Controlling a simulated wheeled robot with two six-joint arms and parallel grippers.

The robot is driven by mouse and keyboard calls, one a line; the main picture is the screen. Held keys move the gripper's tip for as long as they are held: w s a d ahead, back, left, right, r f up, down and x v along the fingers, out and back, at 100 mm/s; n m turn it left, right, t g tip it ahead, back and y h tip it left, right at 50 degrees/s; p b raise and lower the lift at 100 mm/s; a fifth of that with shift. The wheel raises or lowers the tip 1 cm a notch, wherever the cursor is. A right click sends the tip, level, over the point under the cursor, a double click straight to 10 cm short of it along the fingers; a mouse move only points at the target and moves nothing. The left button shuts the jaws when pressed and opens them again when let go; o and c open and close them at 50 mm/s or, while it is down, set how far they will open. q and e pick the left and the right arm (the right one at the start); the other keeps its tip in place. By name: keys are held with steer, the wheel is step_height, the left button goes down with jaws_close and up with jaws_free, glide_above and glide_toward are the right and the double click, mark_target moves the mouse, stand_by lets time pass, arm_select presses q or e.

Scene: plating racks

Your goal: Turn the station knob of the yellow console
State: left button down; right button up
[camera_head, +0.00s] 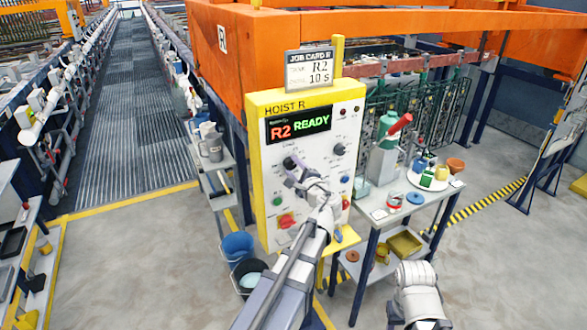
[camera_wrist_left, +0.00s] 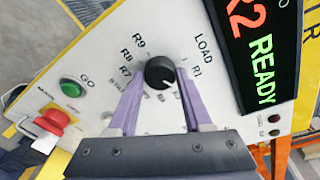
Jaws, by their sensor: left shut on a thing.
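The yellow console (camera_head: 253,200) has a white panel, a "HOIST R" header and a display (camera_head: 298,124) reading "R2 READY" in red and green. The station knob (camera_wrist_left: 160,73) is black and round, ringed by labels such as LOAD, R1, R7, R8 and R9. My left gripper (camera_wrist_left: 160,80) has its purple fingers closed on either side of this knob. In the head view my left gripper (camera_head: 292,165) reaches the panel's upper left, partly covering the knob. The job card (camera_head: 309,71) above reads R2, 10 s. My right gripper is out of view.
A bench (camera_head: 420,208) with a green-and-red tool (camera_head: 392,130) stands right.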

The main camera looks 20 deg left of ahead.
arm_select(q)
steer(key=shift+c, duration=1.6)
jaws_free()
steer(key=f+v, duration=0.1)
steer(key=v, duration=0.6)
steer(key=shift+s+d+r+p, duration=0.25)
steer(key=shift+d+r+p, duration=0.15)
steer(key=shift+r, duration=0.1)
steer(key=shift+a, duration=0.1)
steer(key=s+d+f+n+g+h, duration=0.3)
steer(key=s+d+f+n, duration=0.15)
steer(key=f, duration=0.35)
steer(key=s+d+f+n+g+h, duration=0.3)
steer(key=s+d+f, duration=0.2)
steer(key=s+f, duration=0.15)
steer(key=s+d+f+n+g+h+b, duration=0.1)
steer(key=s+d+f+g+h, duration=0.4)
steer(key=s+d, duration=0.6)
steer(key=d+f+n, duration=0.1)
steer(key=d, duration=0.1)
steer(key=shift+s+d+f, duration=0.2)
steer(key=shift+d+f, duration=0.05)
steer(key=shift+d, duration=0.05)
